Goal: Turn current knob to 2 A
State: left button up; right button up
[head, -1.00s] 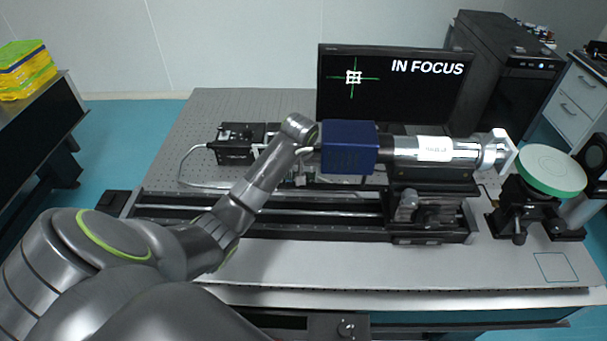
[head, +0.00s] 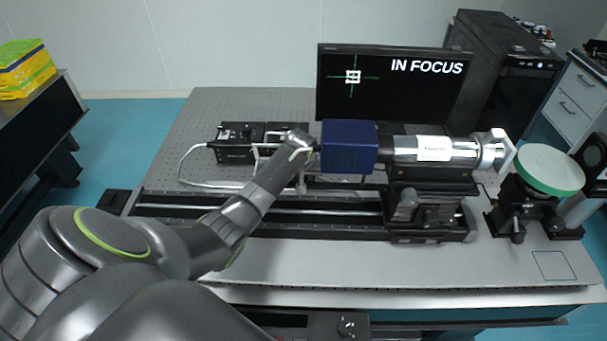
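Two black boxes stand side by side at the back left of the optical table: the left box (head: 235,142) has small controls on top and a light cable, and the right box (head: 270,135) is partly behind my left arm. No marked current knob or 2 A scale can be read on either. My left gripper (head: 312,147) is at the end of the arm, just right of the boxes and at the left face of a blue housing (head: 349,147). Its fingers are too small and dark to show whether they are open. My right gripper is out of view.
A silver tube (head: 434,151) extends right from the blue housing on a rail carriage (head: 430,205). A monitor (head: 395,85) behind reads IN FOCUS. A green-rimmed white disc (head: 550,168) stands at the right.

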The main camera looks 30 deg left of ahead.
pick_arm(q)
grip_shut()
jog(key=shift+a+r+m+h+p, duration=0.15)
jog(key=shift+m+h+p, duration=0.25)
jog(key=shift+m+p, duration=0.55)
jog(key=shift+m+h+p, duration=0.3)
jog(key=shift+m+p, duration=0.05)
jog(key=shift+m, duration=1)
jog(key=shift+f, duration=0.2)
jog(key=shift+t, duration=0.3)
jog(key=shift+o, duration=1.1)
grip_release()
